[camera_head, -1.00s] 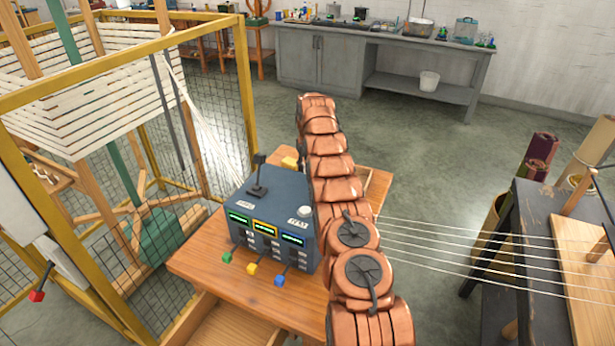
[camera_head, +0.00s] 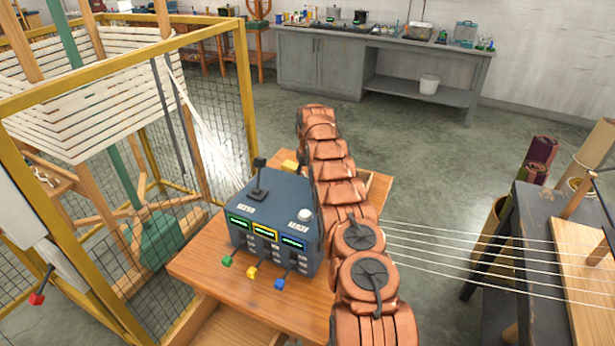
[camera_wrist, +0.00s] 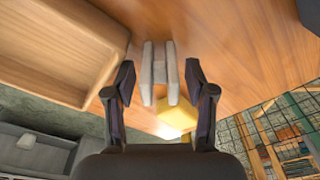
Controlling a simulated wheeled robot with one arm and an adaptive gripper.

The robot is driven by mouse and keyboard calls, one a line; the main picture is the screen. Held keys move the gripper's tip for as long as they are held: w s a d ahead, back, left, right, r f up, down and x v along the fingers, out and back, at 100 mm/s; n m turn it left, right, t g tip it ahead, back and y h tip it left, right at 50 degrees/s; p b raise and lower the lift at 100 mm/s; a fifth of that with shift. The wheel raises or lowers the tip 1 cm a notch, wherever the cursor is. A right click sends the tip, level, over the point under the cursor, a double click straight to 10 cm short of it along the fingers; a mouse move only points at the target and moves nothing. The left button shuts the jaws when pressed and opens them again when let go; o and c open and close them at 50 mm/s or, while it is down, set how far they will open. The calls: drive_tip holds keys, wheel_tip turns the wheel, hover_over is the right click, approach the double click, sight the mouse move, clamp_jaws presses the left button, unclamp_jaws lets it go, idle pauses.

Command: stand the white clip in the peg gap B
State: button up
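The white clip (camera_wrist: 147,75), pale grey-white, shows in the wrist view as two parallel bars joined by a short bridge. It is over the wooden table top, between my gripper's fingers as seen from the wrist. My gripper (camera_wrist: 160,80) is open, with a visible gap between each dark finger and the clip. I cannot tell how far the clip lies beyond the fingertips. In the head view my arm hides the clip and the gripper. I cannot make out peg gap B in either view.
A blue-grey control box (camera_head: 272,225) with levers stands on the wooden table (camera_head: 205,268), left of my arm. A yellow block (camera_wrist: 178,122) is near the clip. A wooden tray (camera_wrist: 62,50) lies left in the wrist view. White strands (camera_head: 470,255) stretch right to a dark bench (camera_head: 535,235).

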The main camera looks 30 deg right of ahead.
idle(0.5)
wheel_tip(320, 180, up, 2)
drive_tip(key=shift+s+r+b, duration=0.1)
drive_tip(key=shift+r+b, duration=0.05)
drive_tip(key=shift+b, duration=0.3)
drive_tip(key=shift+d+r+p, duration=0.1)
drive_tip(key=shift+r+p, duration=0.85)
drive_tip(key=shift+p, duration=0.1)
drive_tip(key=r+p, duration=0.1)
drive_tip(key=p, duration=0.2)
drive_tip(key=shift+r, duration=0.25)
drive_tip(key=shift+d+r+p, duration=0.1)
drive_tip(key=shift+r+p, duration=0.2)
drive_tip(key=shift+r, duration=0.8)
